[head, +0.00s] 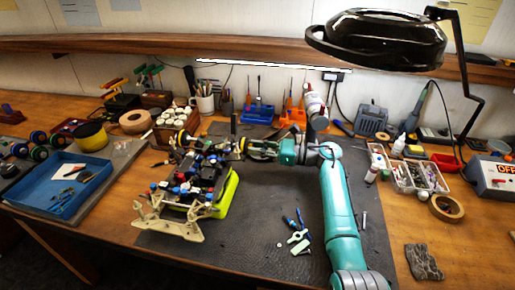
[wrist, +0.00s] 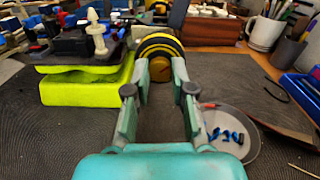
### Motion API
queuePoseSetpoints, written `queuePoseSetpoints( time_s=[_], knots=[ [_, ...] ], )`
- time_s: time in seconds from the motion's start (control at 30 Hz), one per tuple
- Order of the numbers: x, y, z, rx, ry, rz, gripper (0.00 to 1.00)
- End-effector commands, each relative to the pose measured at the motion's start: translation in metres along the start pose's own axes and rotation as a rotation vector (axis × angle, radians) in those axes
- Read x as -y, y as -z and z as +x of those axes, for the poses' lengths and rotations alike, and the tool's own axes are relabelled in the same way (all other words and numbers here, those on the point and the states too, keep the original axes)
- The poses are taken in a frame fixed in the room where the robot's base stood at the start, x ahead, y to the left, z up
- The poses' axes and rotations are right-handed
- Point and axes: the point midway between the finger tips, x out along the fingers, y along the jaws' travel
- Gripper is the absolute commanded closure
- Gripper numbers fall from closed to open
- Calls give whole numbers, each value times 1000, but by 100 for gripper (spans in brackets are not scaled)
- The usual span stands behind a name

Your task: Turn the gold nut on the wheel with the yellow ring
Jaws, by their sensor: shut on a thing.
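The RC car (head: 195,185) sits on a yellow-green stand (head: 228,196) on the dark mat. The wheel with the yellow ring (wrist: 158,44) faces my gripper in the wrist view, black with a bright yellow band. The gold nut (wrist: 160,69) is at the wheel's centre, between my fingertips. My gripper (wrist: 160,76) reaches straight to the wheel, with its two fingers on either side of the nut and closed on it. In the head view my gripper (head: 249,146) meets the car's far right side, and the nut is too small to make out there.
A grey round dish (wrist: 232,135) with blue parts lies right of my gripper. A white mug (wrist: 264,33) and a blue holder (head: 257,113) stand behind. A blue tray (head: 62,183) is at the left. The mat in front is mostly clear.

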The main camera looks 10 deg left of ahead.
Motion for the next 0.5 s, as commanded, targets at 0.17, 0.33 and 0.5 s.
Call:
queuePoseSetpoints(
  time_s=[0.17,0.33,0.5],
  knots=[
    [0,0,0,-1,0,157,100],
    [0,0,0,-1,0,308,100],
    [0,1,0,-1,1,441,100]
  ],
)
